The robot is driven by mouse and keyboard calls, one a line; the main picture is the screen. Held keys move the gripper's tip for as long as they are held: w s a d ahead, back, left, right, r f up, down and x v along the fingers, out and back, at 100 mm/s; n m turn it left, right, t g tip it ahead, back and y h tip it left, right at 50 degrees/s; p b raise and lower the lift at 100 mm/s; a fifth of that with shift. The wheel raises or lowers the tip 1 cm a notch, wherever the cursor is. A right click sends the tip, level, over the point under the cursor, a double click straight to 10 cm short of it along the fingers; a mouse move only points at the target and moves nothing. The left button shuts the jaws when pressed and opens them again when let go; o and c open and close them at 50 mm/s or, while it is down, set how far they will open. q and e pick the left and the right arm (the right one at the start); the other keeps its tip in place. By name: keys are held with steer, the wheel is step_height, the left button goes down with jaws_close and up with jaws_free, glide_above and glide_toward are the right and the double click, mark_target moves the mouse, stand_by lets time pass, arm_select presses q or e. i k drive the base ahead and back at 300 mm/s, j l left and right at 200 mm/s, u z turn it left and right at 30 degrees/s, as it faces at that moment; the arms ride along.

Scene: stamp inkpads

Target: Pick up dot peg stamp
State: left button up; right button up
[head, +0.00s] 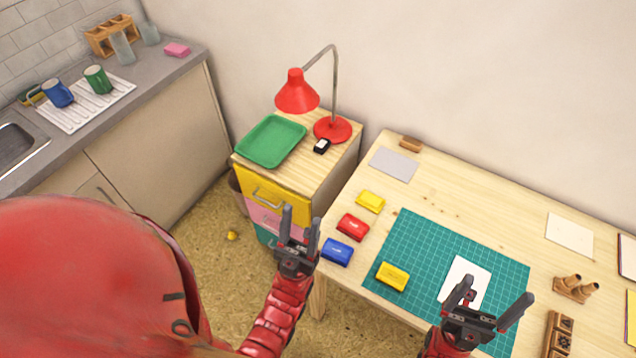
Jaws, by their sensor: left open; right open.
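A darker wooden rack (559,334) stands nearer, partly cut off by the lower edge. My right gripper (495,294) is open and empty, over the lower right of the green mat (445,240), left of the peg holder and apart from it. My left gripper (301,218) is open and empty, left of the table beside the blue inkpad (338,251).
Red (353,227) and yellow (370,201) inkpads lie left of the mat; another yellow inkpad (393,276) is on it. A white card (469,277) lies near my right gripper. A red lamp (332,129) stands on the drawer cabinet. The table's back middle is clear.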

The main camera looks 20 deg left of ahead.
mark_target(575, 277)
steer(key=u, duration=0.25)
steer(key=z, duration=1.5)
